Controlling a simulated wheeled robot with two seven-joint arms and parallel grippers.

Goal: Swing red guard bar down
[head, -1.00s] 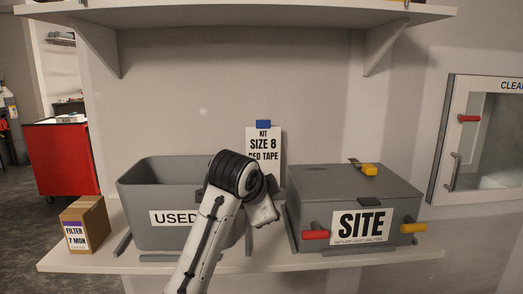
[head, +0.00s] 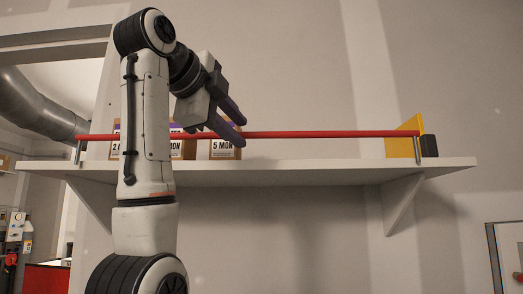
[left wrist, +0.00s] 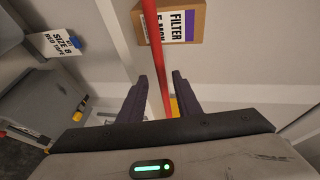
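The red guard bar (head: 320,134) runs level along the front of the shelf, a little above the shelf's top, between a metal post at each end. My left gripper (head: 241,131) is at the bar, left of its middle, with its fingers pointing right and down. In the left wrist view the two dark fingers (left wrist: 160,78) are spread apart, and the bar (left wrist: 158,62) passes between them with a gap on each side. The left gripper is open and holds nothing. My left arm hides part of the bar. My right gripper is not in view.
Filter boxes stand behind the bar, one marked 5 MON (head: 222,149); my arm partly hides others. A yellow plate (head: 402,137) and a black block (head: 429,146) are at the right end of the shelf (head: 330,172). A pipe (head: 40,105) is at the far left.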

